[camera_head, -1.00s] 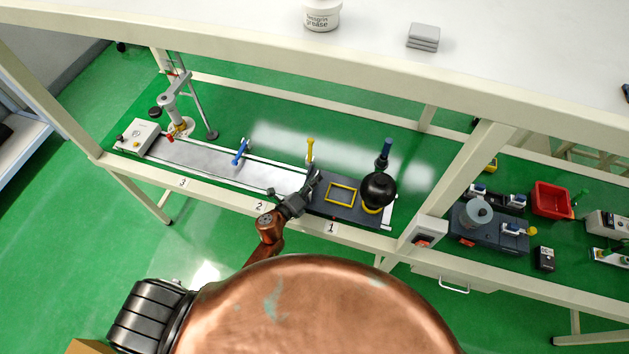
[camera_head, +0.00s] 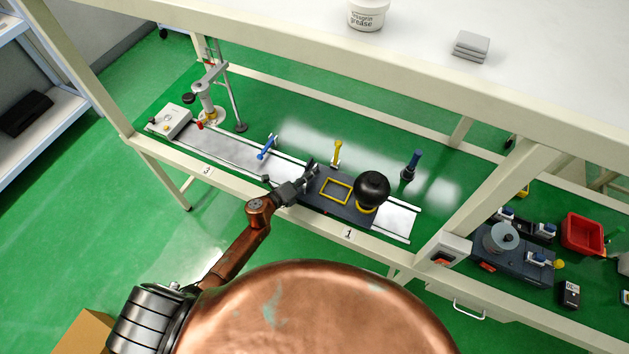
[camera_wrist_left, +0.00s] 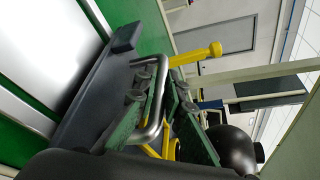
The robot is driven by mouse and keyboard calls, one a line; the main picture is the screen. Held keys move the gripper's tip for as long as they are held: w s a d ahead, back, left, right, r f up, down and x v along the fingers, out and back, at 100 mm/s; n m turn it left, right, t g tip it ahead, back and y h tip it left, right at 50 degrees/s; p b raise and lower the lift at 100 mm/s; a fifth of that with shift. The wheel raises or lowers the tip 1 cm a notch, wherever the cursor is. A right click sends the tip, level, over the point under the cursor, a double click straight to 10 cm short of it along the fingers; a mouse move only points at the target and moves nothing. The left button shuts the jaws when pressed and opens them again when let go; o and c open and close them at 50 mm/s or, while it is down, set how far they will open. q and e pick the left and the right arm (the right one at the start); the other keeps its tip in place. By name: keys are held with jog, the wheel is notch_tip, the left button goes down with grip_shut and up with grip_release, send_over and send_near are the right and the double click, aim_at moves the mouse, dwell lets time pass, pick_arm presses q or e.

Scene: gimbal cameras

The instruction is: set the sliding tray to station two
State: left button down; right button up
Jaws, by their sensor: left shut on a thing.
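The sliding tray (camera_head: 346,208) is a dark plate on a pale rail track (camera_head: 400,222), with a yellow square outline and a round black object (camera_head: 371,188) on it. Label 3 (camera_head: 207,171) is farther left; label 2 is hidden, with my left arm across that stretch. My left gripper (camera_head: 308,178) is at the tray's left end. In the left wrist view its green-padded fingers (camera_wrist_left: 160,105) close around a bent metal handle (camera_wrist_left: 153,128) above the dark tray (camera_wrist_left: 85,92). My right gripper is out of view.
A blue-handled post (camera_head: 267,147), a yellow post (camera_head: 337,152) and a dark blue-topped post (camera_head: 411,165) stand along the track's far side. A white box (camera_head: 172,121) and a stand are at the left end. A table edge and frame posts surround the shelf.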

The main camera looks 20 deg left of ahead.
pick_arm(q)
jog(key=a, duration=0.1)
jog(key=a+b, duration=0.1)
jog(key=a, duration=0.1)
jog(key=w+a, duration=0.1)
jog(key=a, duration=0.1)
jog(key=shift+a+f, duration=0.1)
jog(key=shift+f, duration=0.1)
jog(key=a+b, duration=0.1)
jog(key=a, duration=0.2)
jog(key=w+a+b, duration=0.1)
jog(key=a+b, duration=0.1)
jog(key=a, duration=0.2)
jog(key=w+a+b, duration=0.1)
jog(key=a, duration=0.3)
jog(key=shift+r, duration=0.1)
jog(key=shift+a+r+b, duration=0.1)
jog(key=shift+a+b, duration=0.25)
jog(key=shift+a, duration=0.2)
jog(key=c, duration=2)
grip_release()
